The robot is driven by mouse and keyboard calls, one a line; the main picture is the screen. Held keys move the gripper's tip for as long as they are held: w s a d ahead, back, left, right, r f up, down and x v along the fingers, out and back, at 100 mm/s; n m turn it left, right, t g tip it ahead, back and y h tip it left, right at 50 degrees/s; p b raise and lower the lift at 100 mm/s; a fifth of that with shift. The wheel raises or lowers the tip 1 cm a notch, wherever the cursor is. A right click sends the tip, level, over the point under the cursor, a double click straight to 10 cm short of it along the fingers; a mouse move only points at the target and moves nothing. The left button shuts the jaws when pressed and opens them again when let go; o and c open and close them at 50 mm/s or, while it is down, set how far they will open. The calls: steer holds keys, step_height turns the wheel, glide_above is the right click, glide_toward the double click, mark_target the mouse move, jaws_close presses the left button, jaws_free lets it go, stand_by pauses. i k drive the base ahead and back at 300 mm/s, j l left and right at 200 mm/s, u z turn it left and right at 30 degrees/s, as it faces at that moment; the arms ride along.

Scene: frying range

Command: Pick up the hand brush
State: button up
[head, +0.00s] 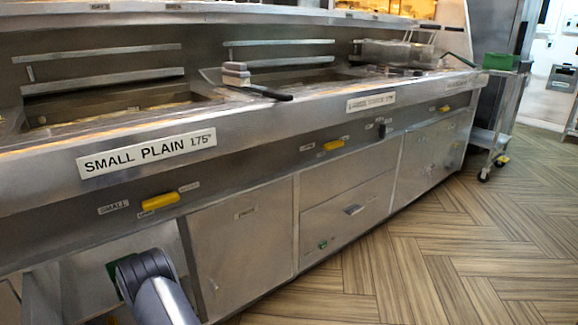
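An item with a pale grey, blocky head (237,73) and a black handle (265,91) lies on the steel range top, between the left and middle fryer wells. It looks like the hand brush, but it is too small to be sure. Its handle points right, towards the front ledge. A dark rounded link of my arm shows at the bottom left, low in front of the cabinets and well below the range top. My gripper is not in view.
The steel fryer range (340,125) runs from left to far right, with yellow handles (160,201) on its front. A wire basket (395,52) sits at the far wells. A cart (496,115) with a green box (500,61) stands beyond. The wooden floor (430,250) at right is clear.

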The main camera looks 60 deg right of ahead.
mark_target(235, 74)
steer(key=z, duration=0.7)
